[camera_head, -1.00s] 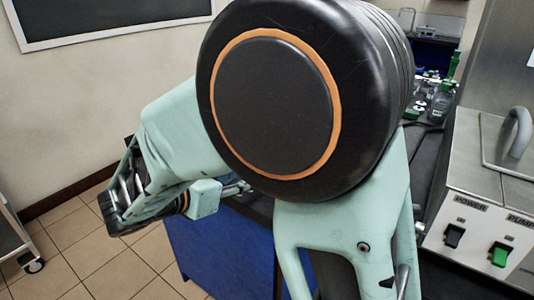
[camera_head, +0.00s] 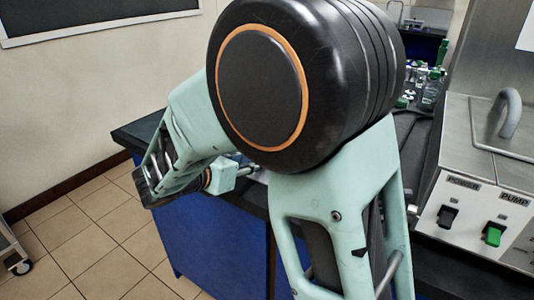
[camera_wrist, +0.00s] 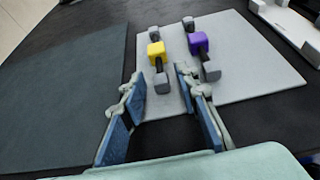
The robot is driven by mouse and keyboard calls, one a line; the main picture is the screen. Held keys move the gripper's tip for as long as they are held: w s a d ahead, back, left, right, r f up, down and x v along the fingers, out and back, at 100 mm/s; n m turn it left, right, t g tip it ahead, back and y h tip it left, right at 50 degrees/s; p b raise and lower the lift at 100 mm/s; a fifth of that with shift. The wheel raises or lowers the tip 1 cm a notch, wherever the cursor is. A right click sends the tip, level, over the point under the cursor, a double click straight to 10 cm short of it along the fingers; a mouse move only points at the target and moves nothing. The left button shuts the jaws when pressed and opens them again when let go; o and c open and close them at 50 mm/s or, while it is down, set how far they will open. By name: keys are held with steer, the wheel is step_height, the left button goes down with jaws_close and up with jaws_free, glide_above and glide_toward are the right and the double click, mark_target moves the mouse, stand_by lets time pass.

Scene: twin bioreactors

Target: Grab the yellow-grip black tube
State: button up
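In the wrist view the yellow-grip black tube (camera_wrist: 156,50) lies on a light grey mat (camera_wrist: 262,70). It has a yellow block around its middle and grey blocks at both ends. My gripper (camera_wrist: 160,82) is open, with its blue-padded fingers apart. The tube's near grey end shows between the fingertips, and the yellow grip is beyond them. I cannot tell the height of the fingers above the tube. No finger appears to hold it. The head view does not clearly show the gripper or the tube, as my arm blocks much of the bench.
A similar tube with a purple grip (camera_wrist: 198,42) lies just right of the yellow one, close to the right finger. A white rack-like part (camera_wrist: 290,25) is at the upper right. In the head view, a control box (camera_head: 480,190) and bottles (camera_head: 430,90) stand on the right.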

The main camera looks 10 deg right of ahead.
jaws_close()
